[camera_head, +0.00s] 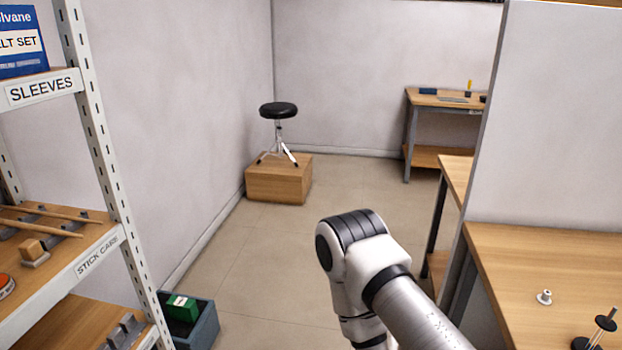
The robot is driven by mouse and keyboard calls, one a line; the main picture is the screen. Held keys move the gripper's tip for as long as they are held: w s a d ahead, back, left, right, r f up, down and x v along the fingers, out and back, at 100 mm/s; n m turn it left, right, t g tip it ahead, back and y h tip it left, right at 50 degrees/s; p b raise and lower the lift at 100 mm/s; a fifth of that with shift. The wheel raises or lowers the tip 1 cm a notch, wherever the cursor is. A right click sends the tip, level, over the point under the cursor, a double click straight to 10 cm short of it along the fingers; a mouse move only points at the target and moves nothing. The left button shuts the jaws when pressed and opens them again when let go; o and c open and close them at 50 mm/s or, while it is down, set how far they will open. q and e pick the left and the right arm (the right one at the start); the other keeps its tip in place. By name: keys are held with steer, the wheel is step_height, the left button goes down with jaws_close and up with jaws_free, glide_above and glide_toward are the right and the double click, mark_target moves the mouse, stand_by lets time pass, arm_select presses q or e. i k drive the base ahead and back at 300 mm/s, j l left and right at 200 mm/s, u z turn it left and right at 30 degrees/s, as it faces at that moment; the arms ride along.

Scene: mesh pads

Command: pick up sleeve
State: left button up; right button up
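A small white flanged piece (544,297) stands on the wooden bench (500,245) at the right. It may be a sleeve, but I cannot tell for sure. A shelf edge at the upper left has a label reading SLEEVES (41,88). A blue and white box (22,42) stands on that shelf, its lettering partly cut off. One of my arms comes in from the bottom right and bends in the lower middle. Its gripper is below the frame. My other arm and gripper do not show.
A dark stand with a rod (598,330) is on the right bench. The lower left shelf, labelled STICK CARE (98,256), holds sticks and a wooden block. A bin (205,325) sits beside the rack. The middle floor is clear.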

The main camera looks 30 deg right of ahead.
mark_target(544, 298)
steer(key=i+z, duration=0.35)
steer(key=z, duration=0.15)
steer(key=i+j+z, duration=0.1)
steer(key=i+z, duration=0.35)
steer(key=i+j+z, duration=0.2)
steer(key=z, duration=0.3)
steer(key=i, duration=0.1)
